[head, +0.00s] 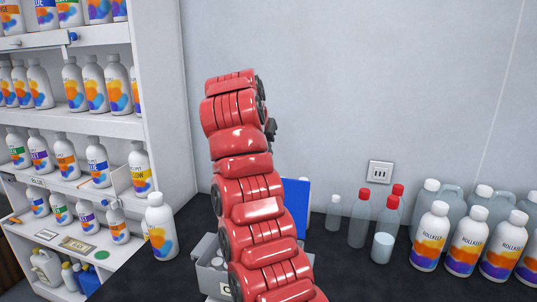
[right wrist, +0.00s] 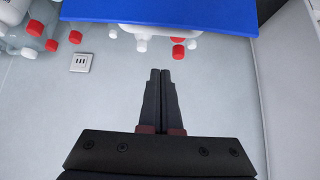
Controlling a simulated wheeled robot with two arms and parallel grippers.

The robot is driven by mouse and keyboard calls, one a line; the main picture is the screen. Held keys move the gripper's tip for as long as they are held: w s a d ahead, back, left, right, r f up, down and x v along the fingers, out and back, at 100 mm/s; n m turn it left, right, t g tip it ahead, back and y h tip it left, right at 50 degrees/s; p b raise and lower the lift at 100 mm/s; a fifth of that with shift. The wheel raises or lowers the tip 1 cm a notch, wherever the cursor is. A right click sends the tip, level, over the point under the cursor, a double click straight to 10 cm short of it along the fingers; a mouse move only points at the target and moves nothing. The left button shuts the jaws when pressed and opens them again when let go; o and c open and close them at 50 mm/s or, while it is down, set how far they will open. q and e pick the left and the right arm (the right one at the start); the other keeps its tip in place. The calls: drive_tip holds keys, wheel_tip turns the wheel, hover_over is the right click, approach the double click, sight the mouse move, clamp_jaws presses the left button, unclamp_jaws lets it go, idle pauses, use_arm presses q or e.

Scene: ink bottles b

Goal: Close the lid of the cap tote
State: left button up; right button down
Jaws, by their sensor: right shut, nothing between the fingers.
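The cap tote (head: 207,250) is a grey box on the dark counter, largely hidden behind my red right arm. Pale contents show inside it. Its blue lid (head: 297,207) stands raised, partly hidden by the arm. A blue panel, which looks like the lid, spans the top of the right wrist view (right wrist: 155,11). My right gripper (right wrist: 160,74) is shut and empty, with its fingertips apart from the blue panel in the picture. In the head view the arm reaches high and hides most of the gripper. My left gripper is not in view.
A white bottle (head: 161,226) stands left of the tote. Shelves of labelled bottles (head: 98,85) fill the left side. Red-capped bottles (head: 360,219) and several larger white bottles (head: 430,236) stand on the counter at right. A socket (head: 380,172) is on the grey wall.

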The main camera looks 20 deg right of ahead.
drive_tip(key=p+x, duration=0.2)
drive_tip(key=x, duration=0.6)
drive_tip(key=shift+s+a+f+p, duration=0.15)
drive_tip(key=shift+s+a, duration=0.35)
drive_tip(key=shift+s, duration=0.25)
drive_tip(key=shift+s+a+f+p, duration=0.1)
drive_tip(key=shift+s+a+p, duration=0.05)
drive_tip(key=shift+s+a, duration=0.5)
